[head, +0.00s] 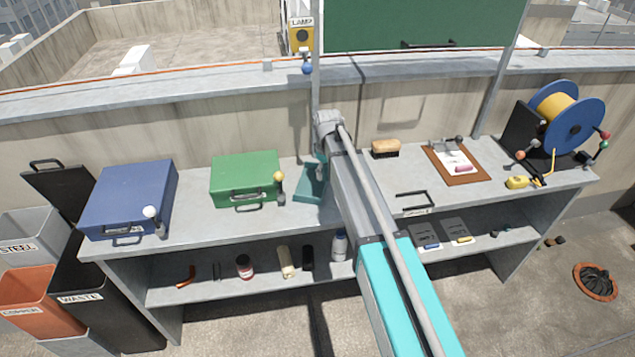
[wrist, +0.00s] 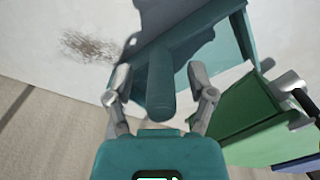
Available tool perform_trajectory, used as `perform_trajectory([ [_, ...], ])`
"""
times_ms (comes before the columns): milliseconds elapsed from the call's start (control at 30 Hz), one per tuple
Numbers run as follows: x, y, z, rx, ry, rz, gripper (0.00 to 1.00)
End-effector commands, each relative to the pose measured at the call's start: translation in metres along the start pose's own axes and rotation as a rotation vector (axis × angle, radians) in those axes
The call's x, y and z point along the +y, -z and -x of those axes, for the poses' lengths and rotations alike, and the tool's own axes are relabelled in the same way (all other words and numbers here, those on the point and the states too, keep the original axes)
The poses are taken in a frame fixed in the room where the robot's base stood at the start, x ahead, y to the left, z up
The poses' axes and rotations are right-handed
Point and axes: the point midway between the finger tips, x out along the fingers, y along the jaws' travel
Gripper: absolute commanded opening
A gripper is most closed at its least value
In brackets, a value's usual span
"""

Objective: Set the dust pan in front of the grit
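The teal dust pan (head: 308,187) is at the middle of the bench top, just right of the green case. In the wrist view, the pan (wrist: 215,30) has its handle (wrist: 160,85) pointing back toward my gripper (wrist: 159,78). My two fingers stand apart on either side of the handle, with a gap showing on each side. A brown patch of grit (wrist: 88,47) lies on the pale bench top, left of the pan in the wrist view. In the head view my arm hides the grit and most of my gripper.
A green case (head: 245,172) and a blue case (head: 125,200) stand left of the pan. A brush (head: 385,148), a clipboard (head: 437,160) and a cable reel (head: 572,125) are to the right. A post (head: 315,80) rises behind the bench. Bins stand at the left end.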

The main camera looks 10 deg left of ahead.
Motion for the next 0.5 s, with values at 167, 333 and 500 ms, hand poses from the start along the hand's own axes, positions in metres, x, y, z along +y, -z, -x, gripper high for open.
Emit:
perform_trajectory([
  [167, -0.0001, 0.0, 0.0, 0.0, 0.0, 0.0, 0.37],
  [333, -0.0001, 0.0, 0.0, 0.0, 0.0, 0.0, 0.06],
  [500, -0.0001, 0.0001, 0.0, 0.0, 0.0, 0.0, 0.0],
])
